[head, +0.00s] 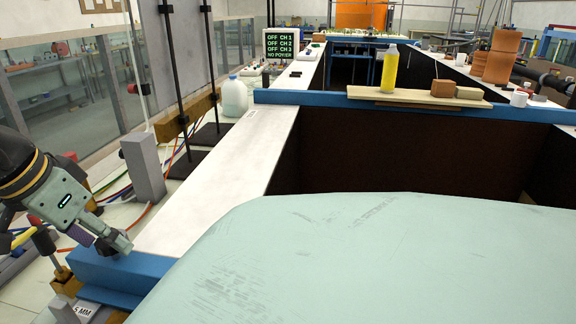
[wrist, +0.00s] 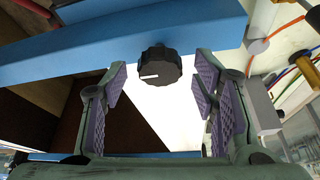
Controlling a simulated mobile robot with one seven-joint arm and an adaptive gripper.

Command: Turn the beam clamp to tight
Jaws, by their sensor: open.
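The beam clamp's knob (wrist: 158,65) is black and lobed, with a white pointer line toward the left of the wrist view. It sits on the edge of a blue beam (wrist: 110,40), over a white rail (wrist: 165,110). My gripper (wrist: 160,82) is open, with one purple-padded finger on each side of the knob and a gap showing on both sides. In the head view my gripper (head: 112,243) is at the lower left, just over the end of the blue beam (head: 125,270).
A grey post (head: 143,168) stands close behind my gripper, with hoses and cables beside it. A pale green panel (head: 300,260) fills the lower right. Farther off, a plank (head: 415,97) on a blue crossbeam bears a yellow bottle (head: 389,70) and blocks.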

